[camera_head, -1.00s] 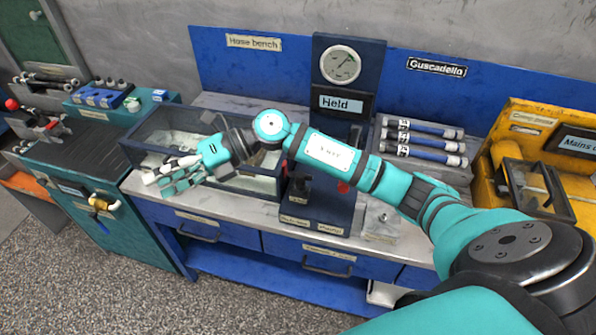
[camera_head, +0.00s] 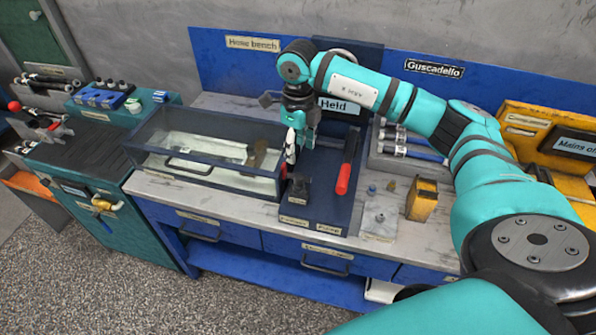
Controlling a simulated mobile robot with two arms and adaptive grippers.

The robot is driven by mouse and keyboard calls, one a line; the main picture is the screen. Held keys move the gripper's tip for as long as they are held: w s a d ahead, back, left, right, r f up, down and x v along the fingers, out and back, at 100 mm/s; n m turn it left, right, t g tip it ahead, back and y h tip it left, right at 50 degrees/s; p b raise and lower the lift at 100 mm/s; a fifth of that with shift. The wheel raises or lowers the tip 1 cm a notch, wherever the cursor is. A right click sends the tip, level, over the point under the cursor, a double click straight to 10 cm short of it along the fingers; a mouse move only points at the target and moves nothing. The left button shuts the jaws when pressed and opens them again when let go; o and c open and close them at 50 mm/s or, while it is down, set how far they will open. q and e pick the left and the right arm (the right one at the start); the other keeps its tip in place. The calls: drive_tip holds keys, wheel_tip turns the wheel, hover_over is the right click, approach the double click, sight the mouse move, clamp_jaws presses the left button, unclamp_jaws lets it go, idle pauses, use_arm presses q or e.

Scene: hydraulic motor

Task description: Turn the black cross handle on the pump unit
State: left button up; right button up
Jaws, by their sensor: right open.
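The dark blue pump unit (camera_head: 325,212) stands on the middle of the bench, with a "Held" sign (camera_head: 341,105) on its upright panel. A small black part, which looks like the cross handle (camera_head: 299,186), sits low at its front left; its cross shape is hard to make out. A red-gripped lever (camera_head: 344,178) stands to its right. My right gripper (camera_head: 294,160) points down just above the black handle, with its fingers open. I cannot tell whether a fingertip touches the handle. My left gripper is not in view.
A glass-sided tank (camera_head: 200,185) stands close on the left of the pump unit. My right arm hides most of the gauge.

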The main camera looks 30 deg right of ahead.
sight(298, 175)
wheel_tip(298, 175, down, 10)
drive_tip(key=shift+f+p, duration=0.2)
drive_tip(key=shift+p, duration=1)
clamp_jaws()
